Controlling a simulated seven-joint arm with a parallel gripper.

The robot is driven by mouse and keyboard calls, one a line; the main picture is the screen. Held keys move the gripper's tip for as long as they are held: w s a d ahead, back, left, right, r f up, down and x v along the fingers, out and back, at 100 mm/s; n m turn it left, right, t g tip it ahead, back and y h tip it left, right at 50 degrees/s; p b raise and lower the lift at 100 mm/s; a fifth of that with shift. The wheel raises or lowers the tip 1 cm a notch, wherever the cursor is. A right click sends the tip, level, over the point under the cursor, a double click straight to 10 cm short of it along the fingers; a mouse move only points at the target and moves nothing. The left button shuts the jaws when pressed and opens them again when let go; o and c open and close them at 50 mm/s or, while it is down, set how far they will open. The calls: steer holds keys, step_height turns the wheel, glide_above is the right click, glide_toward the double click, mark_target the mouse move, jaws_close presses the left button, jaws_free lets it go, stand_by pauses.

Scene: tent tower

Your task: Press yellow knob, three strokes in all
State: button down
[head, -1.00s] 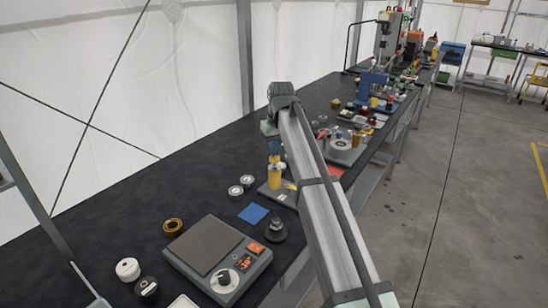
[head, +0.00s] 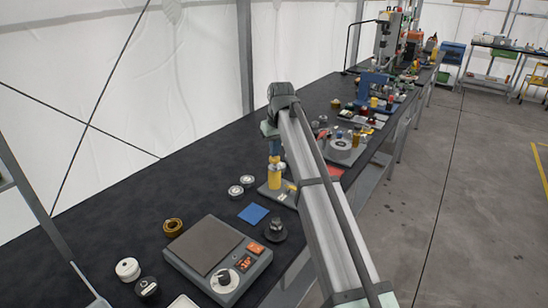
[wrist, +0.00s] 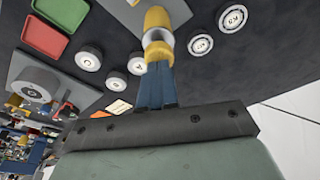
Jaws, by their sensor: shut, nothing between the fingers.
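The yellow knob (head: 274,159) stands upright above a yellow cylinder body on a grey base plate (head: 283,197) near the table's front edge. In the wrist view the knob (wrist: 158,52) is at my fingertips, with a pale silvery stretch between it and the yellow body (wrist: 157,19). My gripper (head: 273,148) points down with its blue fingers shut and empty, straight above the knob. The fingertips (wrist: 158,66) meet or nearly meet the knob's top; I cannot tell whether they touch. The gripper hides part of the knob's top.
Two round silver-topped weights (head: 242,185) lie left of the base plate. A blue square (head: 253,213), a dark knobbed piece (head: 275,230) and a grey scale-like device (head: 207,250) lie nearer. A round grey device (head: 344,150) stands beyond. Dark tabletop left of the weights is clear.

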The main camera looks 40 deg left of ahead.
steer(key=shift+x, duration=1.1)
steer(key=shift+s+d, duration=0.1)
steer(key=shift+d, duration=0.1)
steer(key=shift+r, duration=0.1)
steer(key=shift+a+v, duration=0.1)
steer(key=shift+v, duration=0.6)
steer(key=shift+a+v, duration=0.15)
steer(key=shift+v, duration=0.55)
steer(key=shift+r, duration=0.1)
steer(key=v, duration=0.4)
steer(key=a+v, duration=0.1)
steer(key=shift+w+r, duration=0.4)
steer(key=shift+r, duration=0.1)
